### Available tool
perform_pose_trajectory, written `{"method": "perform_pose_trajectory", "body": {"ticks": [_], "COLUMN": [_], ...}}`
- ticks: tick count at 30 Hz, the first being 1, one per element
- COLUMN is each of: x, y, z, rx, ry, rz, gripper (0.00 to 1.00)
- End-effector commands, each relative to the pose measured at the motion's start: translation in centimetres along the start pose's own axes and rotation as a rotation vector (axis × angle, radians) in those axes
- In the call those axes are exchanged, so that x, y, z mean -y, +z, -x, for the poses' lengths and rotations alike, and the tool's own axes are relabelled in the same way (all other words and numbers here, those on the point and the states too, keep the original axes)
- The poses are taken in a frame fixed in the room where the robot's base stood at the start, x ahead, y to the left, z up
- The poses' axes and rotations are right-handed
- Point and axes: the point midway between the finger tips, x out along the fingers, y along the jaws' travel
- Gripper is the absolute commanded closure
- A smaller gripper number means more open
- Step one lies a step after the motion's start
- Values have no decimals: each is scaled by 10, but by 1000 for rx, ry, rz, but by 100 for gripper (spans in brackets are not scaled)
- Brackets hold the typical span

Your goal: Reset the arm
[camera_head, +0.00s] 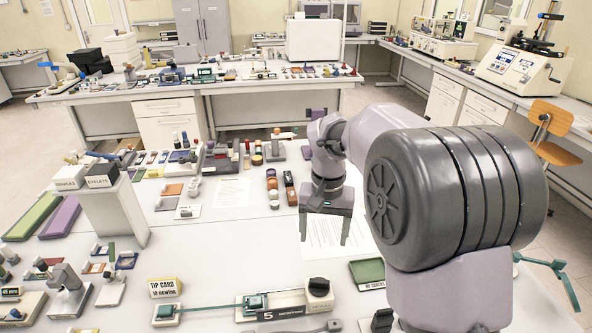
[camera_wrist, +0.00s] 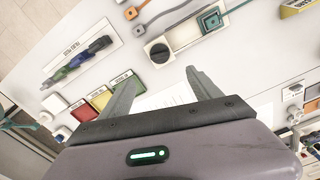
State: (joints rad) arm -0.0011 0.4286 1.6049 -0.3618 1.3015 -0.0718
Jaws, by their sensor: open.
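My gripper (camera_head: 325,230) hangs over the white table, above a printed sheet of paper (camera_head: 322,239), with its fingers pointing down. In the wrist view my gripper (camera_wrist: 161,84) shows two grey fingers spread apart with nothing between them. My arm reaches in from the right front of the head view and bends down at the wrist. Part of the sheet is hidden behind the gripper and arm.
A device with a black knob (camera_head: 319,288) stands at the table's front, beside a green tray (camera_head: 367,271). A grey pedestal (camera_head: 115,212) with labelled boxes stands at left. Small bottles and blocks (camera_head: 272,182) line the back. Bare tabletop (camera_head: 225,240) lies left of my gripper.

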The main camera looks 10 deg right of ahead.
Motion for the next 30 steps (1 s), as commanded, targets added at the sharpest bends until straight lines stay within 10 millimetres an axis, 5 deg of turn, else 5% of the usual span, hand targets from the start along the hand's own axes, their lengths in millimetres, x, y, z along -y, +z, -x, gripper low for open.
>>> {"method": "perform_pose_trajectory", "body": {"ticks": [4, 7, 12, 15, 19, 30], "x": [-6, -15, -29, -34, -35, -35], "y": [45, 110, 206, 236, 250, 250], "z": [18, 24, -4, -23, -32, -30], "rx": [-88, -192, -347, -402, -428, -428], "ry": [-63, -145, -266, -309, -331, -331], "rz": [-13, -32, -65, -78, -86, -86], "gripper": [27, 27, 27, 27, 27, 27]}}
